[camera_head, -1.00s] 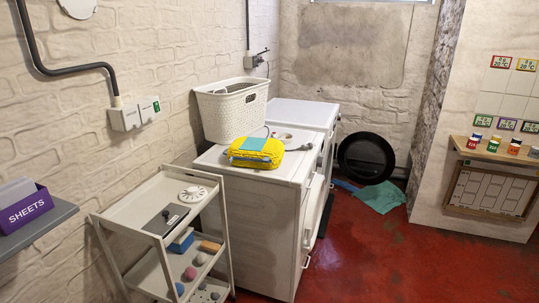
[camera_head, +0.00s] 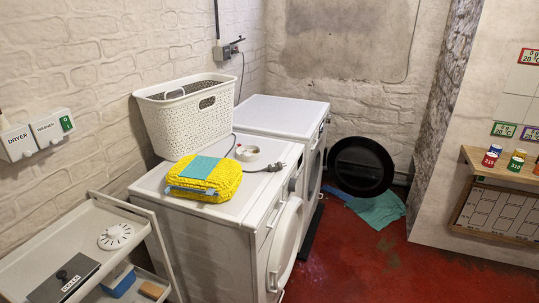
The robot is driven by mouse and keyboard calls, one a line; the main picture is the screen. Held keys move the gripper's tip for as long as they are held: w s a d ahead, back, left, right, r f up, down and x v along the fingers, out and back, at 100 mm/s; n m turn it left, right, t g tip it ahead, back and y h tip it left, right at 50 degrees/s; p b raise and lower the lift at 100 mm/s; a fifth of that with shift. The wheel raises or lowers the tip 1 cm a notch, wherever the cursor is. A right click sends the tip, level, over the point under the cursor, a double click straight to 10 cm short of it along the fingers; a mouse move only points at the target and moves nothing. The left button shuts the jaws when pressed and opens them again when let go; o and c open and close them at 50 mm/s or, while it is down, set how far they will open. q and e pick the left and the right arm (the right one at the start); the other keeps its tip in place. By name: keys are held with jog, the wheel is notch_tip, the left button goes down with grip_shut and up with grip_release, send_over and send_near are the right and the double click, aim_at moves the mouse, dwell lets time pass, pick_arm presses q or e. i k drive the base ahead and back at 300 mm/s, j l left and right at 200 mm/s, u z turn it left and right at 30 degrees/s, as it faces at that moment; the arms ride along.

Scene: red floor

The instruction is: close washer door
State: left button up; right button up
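Two white front-loading machines stand along the left wall, their fronts facing right. The nearer machine (camera_head: 204,245) has a round white door (camera_head: 285,243) that seems to stand slightly out from its front; I cannot tell whether it is latched. Neither machine has a readable label, so which is the washer cannot be told. Neither of my grippers is in view.
A yellow towel bundle (camera_head: 204,178) and a white basket (camera_head: 186,115) sit on the nearer machine. A white trolley (camera_head: 75,250) stands front left. Red floor (camera_head: 370,265) is clear in front.

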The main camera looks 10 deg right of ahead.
aim_at(362, 163)
jog(key=i+l, duration=0.8)
jog(key=l, duration=0.25)
jog(key=i+l, duration=0.4)
jog(key=i+l+z, duration=0.1)
jog(key=i+l, duration=0.5)
